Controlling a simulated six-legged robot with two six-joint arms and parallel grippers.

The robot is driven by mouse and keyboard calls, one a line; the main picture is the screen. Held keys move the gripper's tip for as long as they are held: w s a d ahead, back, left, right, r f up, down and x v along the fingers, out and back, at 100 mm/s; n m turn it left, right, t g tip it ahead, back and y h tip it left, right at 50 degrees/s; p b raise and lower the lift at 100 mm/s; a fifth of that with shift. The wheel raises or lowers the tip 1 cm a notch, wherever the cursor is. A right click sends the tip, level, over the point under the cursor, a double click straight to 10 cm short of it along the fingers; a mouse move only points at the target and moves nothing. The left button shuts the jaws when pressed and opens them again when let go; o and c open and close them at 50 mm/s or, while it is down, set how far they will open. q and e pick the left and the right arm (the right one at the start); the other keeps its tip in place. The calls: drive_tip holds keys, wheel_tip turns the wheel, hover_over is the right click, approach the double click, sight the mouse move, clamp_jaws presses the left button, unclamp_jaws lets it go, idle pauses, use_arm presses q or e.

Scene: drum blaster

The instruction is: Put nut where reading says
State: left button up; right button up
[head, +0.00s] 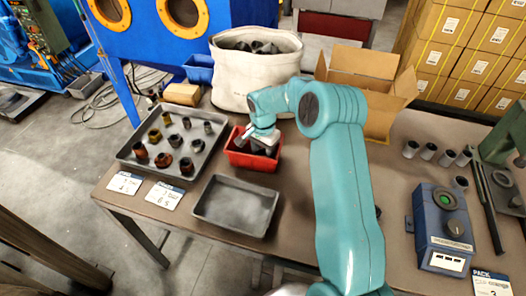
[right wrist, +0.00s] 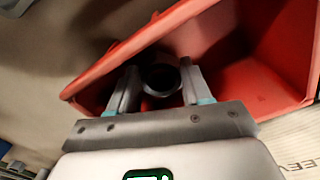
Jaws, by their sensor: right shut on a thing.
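My right gripper (head: 262,145) reaches into the red bin (head: 240,160) on the table. In the right wrist view, my right gripper (right wrist: 160,78) is shut on a dark ring-shaped nut (right wrist: 160,83) with a round hole, inside the red bin (right wrist: 265,85). The nut is mostly hidden in the head view. A grey tray (head: 122,155) at left holds several dark, rusty and brassy nuts (head: 187,165). An empty grey tray (head: 235,208) lies in front of the red bin. A blue box (head: 445,228) with a green dial stands at right; its small display is unreadable. My left gripper is not in view.
A canvas bin (head: 255,80) and open carton (head: 362,75) stand behind. Several silver sleeves (head: 428,151) stand at right, near a green press (head: 505,140).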

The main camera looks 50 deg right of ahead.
drive_tip(key=shift+f+b, duration=0.35)
drive_tip(key=shift+b, duration=0.05)
drive_tip(key=o, duration=1)
drive_tip(key=shift+r, duration=0.1)
drive_tip(key=shift+r+p, duration=0.25)
drive_tip(key=shift+p, duration=0.1)
drive_tip(key=shift+r, duration=0.35)
wheel_tip(320, 180, up, 11)
drive_tip(key=shift+r, duration=0.2)
